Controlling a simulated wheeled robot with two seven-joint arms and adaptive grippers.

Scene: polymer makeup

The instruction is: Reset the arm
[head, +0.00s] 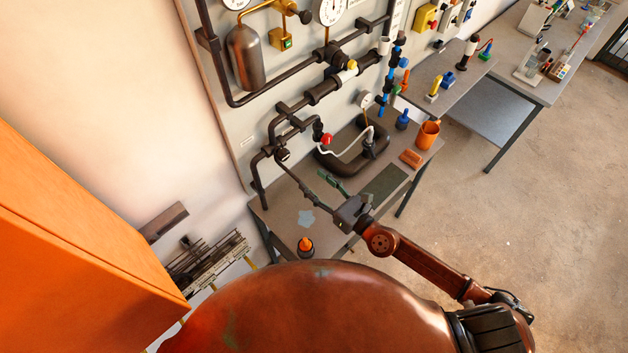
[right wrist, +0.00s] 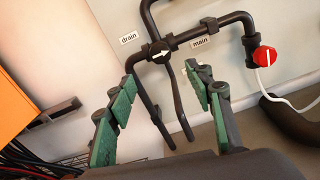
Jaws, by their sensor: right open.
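My right gripper (head: 316,183) is over the grey workbench (head: 285,215) in the head view, in front of the piping. In the right wrist view, the right gripper (right wrist: 163,88) has its two green-padded fingers spread apart with nothing between them. Beyond them is a dark round valve with a white arrow (right wrist: 160,53), between labels reading "drain" and "main". The fingers appear apart from the valve, though the exact gap cannot be judged. My right arm (head: 420,262) reaches in from the lower right. My left gripper is not in view.
A red valve knob (head: 326,139) is on the pipework, with a white hose nearby. An orange cabinet (head: 70,240) fills the left. Open floor lies right.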

